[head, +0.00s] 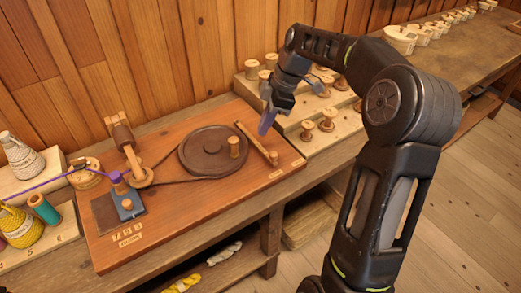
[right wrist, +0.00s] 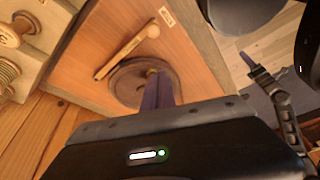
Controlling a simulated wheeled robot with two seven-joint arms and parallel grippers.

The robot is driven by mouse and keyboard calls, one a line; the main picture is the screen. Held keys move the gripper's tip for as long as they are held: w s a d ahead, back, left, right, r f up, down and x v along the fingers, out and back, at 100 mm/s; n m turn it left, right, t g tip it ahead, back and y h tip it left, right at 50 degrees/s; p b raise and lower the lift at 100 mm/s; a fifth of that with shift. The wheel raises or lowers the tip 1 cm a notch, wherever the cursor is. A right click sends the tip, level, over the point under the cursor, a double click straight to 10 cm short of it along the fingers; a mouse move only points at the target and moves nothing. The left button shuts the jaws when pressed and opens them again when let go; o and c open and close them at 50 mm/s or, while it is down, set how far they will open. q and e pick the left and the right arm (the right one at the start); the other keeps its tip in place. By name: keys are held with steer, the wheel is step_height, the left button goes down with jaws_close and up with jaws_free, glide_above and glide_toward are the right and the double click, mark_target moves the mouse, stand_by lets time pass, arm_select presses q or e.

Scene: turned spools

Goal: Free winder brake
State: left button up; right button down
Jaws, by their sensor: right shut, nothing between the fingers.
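The winder is on a reddish wooden board (head: 165,215). Its dark wheel (head: 200,155) with a pale knob lies flat, with a belt running left. A light wooden lever (head: 255,142), apparently the brake, lies along the wheel's right edge; a small label is by its near end. The lever (right wrist: 126,50) and wheel (right wrist: 122,92) also show in the right wrist view. I cannot tell whether the lever touches the wheel. My right gripper (head: 266,124) is shut and empty, pointing down above the lever area. Its purple fingers (right wrist: 158,92) overlap the wheel in the wrist view.
A stepped rack (head: 300,127) with several wooden spools stands right of the board. At left are thread cones (head: 20,155), a yellow cone (head: 18,226) and a purple thread running to the spindle. A counter block (head: 127,203) sits on the board's left part.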

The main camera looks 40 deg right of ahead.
steer(key=p+x, duration=0.1)
steer(key=x, duration=0.8)
steer(key=shift+s+a+f, duration=0.1)
steer(key=shift+s+f, duration=0.05)
steer(key=shift+f, duration=0.15)
steer(key=d, duration=0.1)
steer(key=s+d+p, duration=0.1)
steer(key=d, duration=0.1)
steer(key=shift+s+f, duration=0.1)
steer(key=shift+s, duration=0.15)
steer(key=shift+s+d+f+p, duration=0.1)
steer(key=shift+s+d+p, duration=0.05)
steer(key=shift+d+p, duration=0.15)
